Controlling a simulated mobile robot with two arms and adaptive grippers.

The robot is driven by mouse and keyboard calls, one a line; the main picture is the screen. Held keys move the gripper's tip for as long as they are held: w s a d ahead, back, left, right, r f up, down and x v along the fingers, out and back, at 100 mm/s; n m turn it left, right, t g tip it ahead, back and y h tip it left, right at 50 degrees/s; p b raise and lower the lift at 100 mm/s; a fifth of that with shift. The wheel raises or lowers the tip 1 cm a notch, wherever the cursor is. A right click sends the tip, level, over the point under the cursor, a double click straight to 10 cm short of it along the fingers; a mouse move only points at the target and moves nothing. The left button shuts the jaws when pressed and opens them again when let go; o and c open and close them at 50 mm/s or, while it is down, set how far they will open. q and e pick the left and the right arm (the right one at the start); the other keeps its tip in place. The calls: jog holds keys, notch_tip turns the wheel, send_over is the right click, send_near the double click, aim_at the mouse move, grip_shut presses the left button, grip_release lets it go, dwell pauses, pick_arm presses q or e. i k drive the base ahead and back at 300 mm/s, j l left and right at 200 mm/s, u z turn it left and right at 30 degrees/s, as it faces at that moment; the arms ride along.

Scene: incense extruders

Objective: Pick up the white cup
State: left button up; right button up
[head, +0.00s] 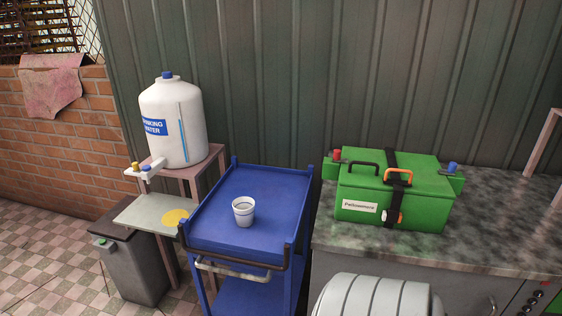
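The white cup (243,212) stands upright on the top tray of a blue cart (262,185), towards the tray's front. It is open at the top and nothing touches it. Neither of my grippers shows in the head view, so I cannot see where they are relative to the cup.
A white drinking water container (173,122) stands on a small table left of the cart. A grey bin (134,268) is below it. A green box (394,192) sits on the marble counter (490,228) at right. The cart tray around the cup is clear.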

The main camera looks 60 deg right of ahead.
aim_at(244, 207)
jog(key=z, duration=1.75)
